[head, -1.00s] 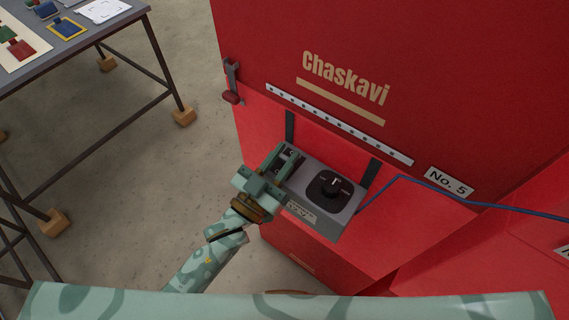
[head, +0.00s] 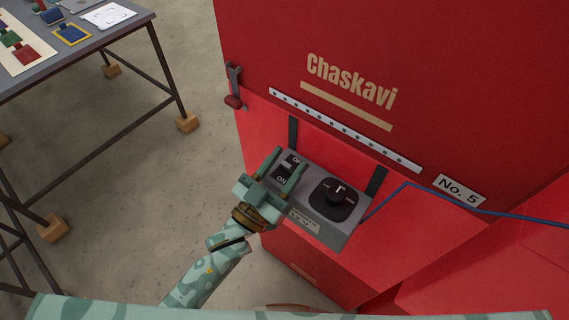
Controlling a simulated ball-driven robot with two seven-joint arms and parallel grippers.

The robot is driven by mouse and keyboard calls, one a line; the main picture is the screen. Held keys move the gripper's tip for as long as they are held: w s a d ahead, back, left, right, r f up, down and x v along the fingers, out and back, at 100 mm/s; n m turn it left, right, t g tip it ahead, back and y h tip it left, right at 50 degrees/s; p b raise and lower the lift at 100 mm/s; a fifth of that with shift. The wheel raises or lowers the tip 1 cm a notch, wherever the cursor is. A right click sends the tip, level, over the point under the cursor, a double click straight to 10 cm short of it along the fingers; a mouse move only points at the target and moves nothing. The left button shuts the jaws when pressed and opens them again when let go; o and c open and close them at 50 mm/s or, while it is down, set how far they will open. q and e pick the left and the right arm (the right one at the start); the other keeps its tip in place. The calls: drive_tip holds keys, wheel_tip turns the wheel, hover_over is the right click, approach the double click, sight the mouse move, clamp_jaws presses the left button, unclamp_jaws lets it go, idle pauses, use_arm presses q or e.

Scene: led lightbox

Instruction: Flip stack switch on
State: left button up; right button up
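A black rocker switch (head: 287,167) with OFF printed above it and ON below sits on the left part of a grey control box (head: 318,226). Which way the rocker is tipped is too small to tell. My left gripper (head: 291,158) is open and empty, its two green fingers on either side of the switch as seen from above. Whether the fingers touch the box I cannot tell. A black rotary knob (head: 336,197) is on the box to the right of the switch. My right gripper is not in view.
The box is mounted on a red lightbox cabinet (head: 430,90) marked Chaskavi, with a white LED strip (head: 345,129) above. A blue cable (head: 480,211) runs right from the box. A worktable (head: 100,44) stands at the upper left. Bare floor (head: 130,190) lies between.

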use_arm(q)
drive_tip(key=b+v, duration=0.2)
drive_tip(key=v, duration=1.4)
drive_tip(key=shift+s, duration=0.15)
drive_tip(key=shift+a, duration=0.1)
